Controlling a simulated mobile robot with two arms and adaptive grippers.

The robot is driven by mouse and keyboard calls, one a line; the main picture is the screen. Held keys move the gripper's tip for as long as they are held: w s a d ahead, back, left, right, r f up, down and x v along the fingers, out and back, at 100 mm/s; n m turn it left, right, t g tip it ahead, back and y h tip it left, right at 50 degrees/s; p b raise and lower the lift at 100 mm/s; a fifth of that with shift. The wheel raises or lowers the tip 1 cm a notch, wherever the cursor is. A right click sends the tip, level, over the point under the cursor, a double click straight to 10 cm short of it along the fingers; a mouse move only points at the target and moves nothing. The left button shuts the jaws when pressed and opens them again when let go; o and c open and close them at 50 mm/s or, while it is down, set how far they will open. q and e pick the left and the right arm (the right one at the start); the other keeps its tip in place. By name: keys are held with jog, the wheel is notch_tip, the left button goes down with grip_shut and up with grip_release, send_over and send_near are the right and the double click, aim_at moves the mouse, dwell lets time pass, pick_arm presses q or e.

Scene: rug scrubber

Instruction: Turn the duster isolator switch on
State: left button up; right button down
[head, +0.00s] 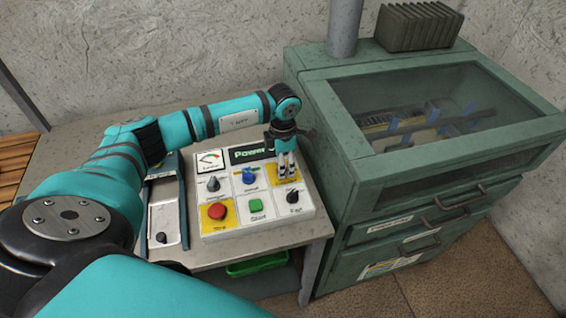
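A white control panel (233,229) lies on the grey table. It carries a grey knob (213,184), a blue knob (249,176), a red button (217,211) on yellow, a green button (256,205) and a black knob (293,197). The labels are too small to read surely, so I cannot tell which control is the duster isolator switch. My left gripper (287,176) points down over the yellow square at the panel's upper right and hides what sits there. Its fingers look close together; whether they touch or hold anything is unclear. My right gripper is out of view.
A green cabinet (352,205) with a glass-topped box and drawers stands close on the right. A blue-sided tray (164,220) lies left of the panel. A green bin (256,265) is under the table (75,145). The table's back left is clear.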

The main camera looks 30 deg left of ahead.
pick_arm(q)
jog(key=c, duration=0.4)
jog(key=shift+c, duration=1.3)
jog(key=shift+a+f+m+b, duration=0.1)
jog(key=shift+f+m+b, duration=0.05)
jog(key=shift+m+b, duration=0.45)
jog(key=m+b, duration=0.5)
jog(key=b, duration=0.1)
jog(key=shift+m, duration=0.3)
jog(key=m+b, duration=0.4)
jog(key=m, duration=0.1)
jog(key=shift+b, duration=0.35)
jog(key=m+b, duration=0.2)
jog(key=m, duration=0.1)
jog(key=shift+m, duration=0.3)
jog(key=shift+r+m+b, duration=0.25)
jog(key=shift+m+b, duration=0.3)
jog(key=shift+m, duration=0.65)
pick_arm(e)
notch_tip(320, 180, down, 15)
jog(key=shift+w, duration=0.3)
